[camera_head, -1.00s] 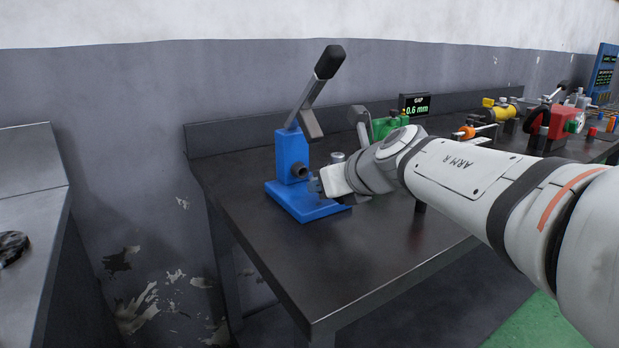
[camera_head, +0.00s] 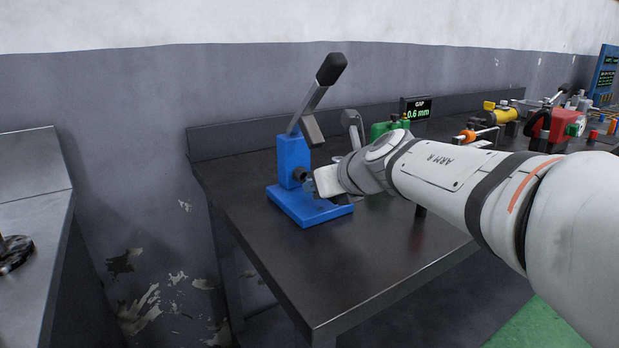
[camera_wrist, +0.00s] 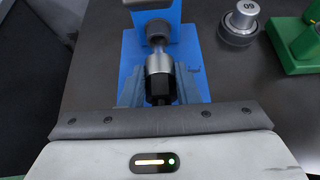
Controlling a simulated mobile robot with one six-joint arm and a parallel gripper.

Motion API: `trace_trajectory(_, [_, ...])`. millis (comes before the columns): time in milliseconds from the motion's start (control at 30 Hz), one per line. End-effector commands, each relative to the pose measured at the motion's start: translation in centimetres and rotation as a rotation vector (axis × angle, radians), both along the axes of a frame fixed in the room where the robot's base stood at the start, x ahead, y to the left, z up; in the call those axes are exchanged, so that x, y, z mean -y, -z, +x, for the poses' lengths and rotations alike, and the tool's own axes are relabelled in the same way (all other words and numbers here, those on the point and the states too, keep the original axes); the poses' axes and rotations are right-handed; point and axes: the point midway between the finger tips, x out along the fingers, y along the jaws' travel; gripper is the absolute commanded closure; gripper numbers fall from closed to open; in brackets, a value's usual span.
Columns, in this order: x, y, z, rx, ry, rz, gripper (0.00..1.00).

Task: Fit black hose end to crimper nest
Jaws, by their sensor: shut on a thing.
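The crimper is a blue press (camera_head: 292,160) with a long black-tipped lever and a blue base plate on the dark bench. Its round dark nest (camera_wrist: 157,32) faces my gripper in the wrist view. My gripper (camera_wrist: 160,88) is shut on the black hose end (camera_wrist: 160,90), which has a silver sleeve (camera_wrist: 158,62) at its front. The sleeve points at the nest, roughly in line with it. The tip reaches the nest's mouth; I cannot tell whether it is inside. In the head view my gripper (camera_head: 309,185) is close beside the press and hides the hose end.
A round metal weight marked 60 (camera_wrist: 242,20) and a green fixture (camera_wrist: 298,40) stand right of the crimper in the wrist view. A gap display (camera_head: 416,108) reads 0.6 mm. A yellow part (camera_head: 498,112) and a red device (camera_head: 550,130) are farther right. The front bench top is clear.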

Motion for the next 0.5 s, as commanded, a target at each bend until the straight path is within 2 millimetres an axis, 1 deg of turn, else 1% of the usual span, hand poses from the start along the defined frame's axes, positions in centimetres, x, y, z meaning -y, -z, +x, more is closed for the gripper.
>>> trace_trajectory(500, [-0.78,-0.07,1.08,0.0,-0.001,0.0,0.94])
